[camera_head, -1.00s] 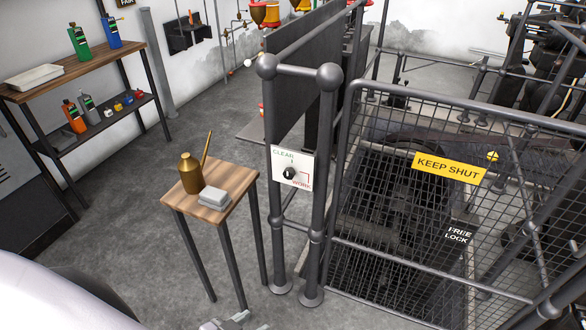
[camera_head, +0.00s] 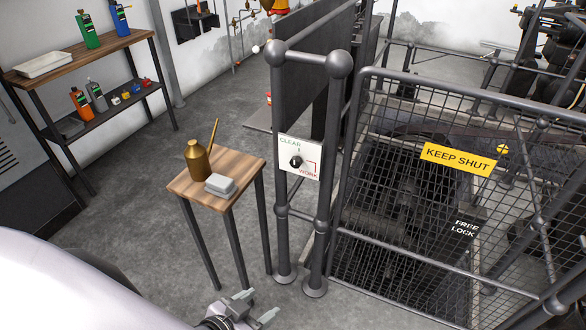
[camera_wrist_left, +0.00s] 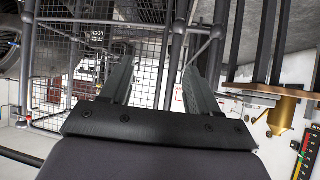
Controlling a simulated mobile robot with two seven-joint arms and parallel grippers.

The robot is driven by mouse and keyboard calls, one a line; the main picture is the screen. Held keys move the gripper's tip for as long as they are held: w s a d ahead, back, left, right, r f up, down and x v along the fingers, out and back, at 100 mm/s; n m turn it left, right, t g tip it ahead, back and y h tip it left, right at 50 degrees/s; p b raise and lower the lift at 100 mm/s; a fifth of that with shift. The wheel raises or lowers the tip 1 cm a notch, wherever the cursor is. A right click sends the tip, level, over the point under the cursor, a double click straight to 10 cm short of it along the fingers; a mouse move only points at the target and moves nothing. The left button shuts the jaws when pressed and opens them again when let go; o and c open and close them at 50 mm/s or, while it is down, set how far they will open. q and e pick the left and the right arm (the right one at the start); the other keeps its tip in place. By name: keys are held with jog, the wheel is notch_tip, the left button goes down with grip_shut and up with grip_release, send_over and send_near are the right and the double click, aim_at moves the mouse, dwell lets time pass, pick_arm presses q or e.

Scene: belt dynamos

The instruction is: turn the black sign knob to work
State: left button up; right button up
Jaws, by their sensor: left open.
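The black sign knob (camera_head: 296,162) sits on a small white sign plate (camera_head: 287,172) fixed to a grey post. The plate reads CLEAR at upper left in green and WORK at lower right in red. The knob is too small to tell surely which word it points to. My left gripper (camera_head: 256,305) is open and empty, low in the head view, below and left of the sign and well apart from it. Its two spread fingers also show in the left wrist view (camera_wrist_left: 158,75) with nothing between them. My right gripper is not in view.
A small wooden table (camera_head: 239,165) with a brass oil can (camera_head: 197,161) and a grey box (camera_head: 220,185) stands left of the post. A mesh gate with a yellow KEEP SHUT sign (camera_head: 459,159) is on the right. A shelf (camera_head: 75,62) with bottles stands far left.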

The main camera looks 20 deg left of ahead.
pick_arm(q)
jog(key=w+a+f+t+b, duration=0.15)
jog(key=w+b, duration=0.25)
jog(key=w, duration=0.4)
jog(key=t+y+b, duration=0.2)
jog(key=t+b, duration=0.4)
jog(key=b, duration=0.7)
send_near(294, 165)
jog(key=w, duration=0.3)
jog(key=shift+w+r+b, duration=0.1)
jog(key=shift+w+b, duration=0.5)
jog(key=shift+w, duration=2.2)
jog(key=c, duration=1)
